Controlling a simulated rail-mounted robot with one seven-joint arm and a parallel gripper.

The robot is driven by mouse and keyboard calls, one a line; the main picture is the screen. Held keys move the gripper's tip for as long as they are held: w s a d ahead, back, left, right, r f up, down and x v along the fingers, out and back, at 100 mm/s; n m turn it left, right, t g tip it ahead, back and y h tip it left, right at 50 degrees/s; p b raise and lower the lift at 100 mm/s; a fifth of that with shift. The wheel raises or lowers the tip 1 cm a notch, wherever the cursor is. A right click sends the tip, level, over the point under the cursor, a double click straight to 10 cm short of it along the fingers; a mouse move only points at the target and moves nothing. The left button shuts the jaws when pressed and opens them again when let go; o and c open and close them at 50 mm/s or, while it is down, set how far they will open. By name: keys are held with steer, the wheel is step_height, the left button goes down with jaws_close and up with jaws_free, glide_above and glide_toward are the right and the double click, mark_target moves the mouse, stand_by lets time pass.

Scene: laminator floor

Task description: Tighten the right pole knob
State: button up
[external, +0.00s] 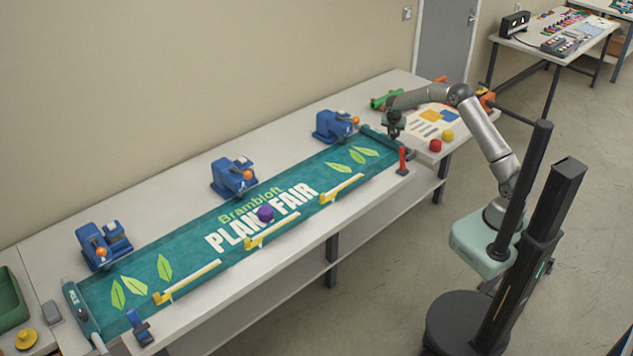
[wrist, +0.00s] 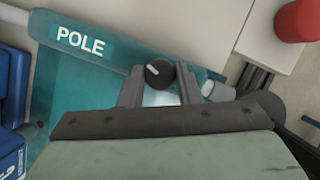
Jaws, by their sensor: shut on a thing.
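The teal right pole (wrist: 110,48), labelled POLE, runs along the banner's right end. It also shows in the external view (external: 370,134). Its dark round knob (wrist: 158,72) has a pale pointer line on top. My gripper (wrist: 159,78) reaches down over the pole, one finger on each side of the knob, and is shut on it. In the external view, my gripper (external: 395,130) is at the banner's far right end, and the knob is hidden there. The green banner (external: 195,262) lies flat along the table.
Several blue clamp-like devices (external: 232,178) stand along the banner's back edge. A purple knob-like piece (external: 265,213) sits on the banner. A red upright item (external: 402,162) and red and yellow buttons (external: 435,145) are near my gripper.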

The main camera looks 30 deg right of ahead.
steer(key=m+g+h, duration=0.1)
steer(key=m, duration=0.2)
steer(key=shift+w+m, duration=0.15)
steer(key=shift+m, duration=0.25)
steer(key=m+g+p, duration=0.1)
steer(key=m, duration=0.2)
steer(key=shift+w+m+g, duration=0.1)
steer(key=shift+m+g, duration=0.2)
steer(key=shift+g, duration=0.1)
steer(key=m+g+p, duration=0.1)
steer(key=m, duration=0.2)
steer(key=m+g+p, duration=0.1)
steer(key=m, duration=0.2)
steer(key=shift+w+m+y, duration=0.15)
steer(key=shift+m+y, duration=0.15)
steer(key=shift+g, duration=0.3)
steer(key=o, duration=1)
steer(key=shift+c, duration=0.2)
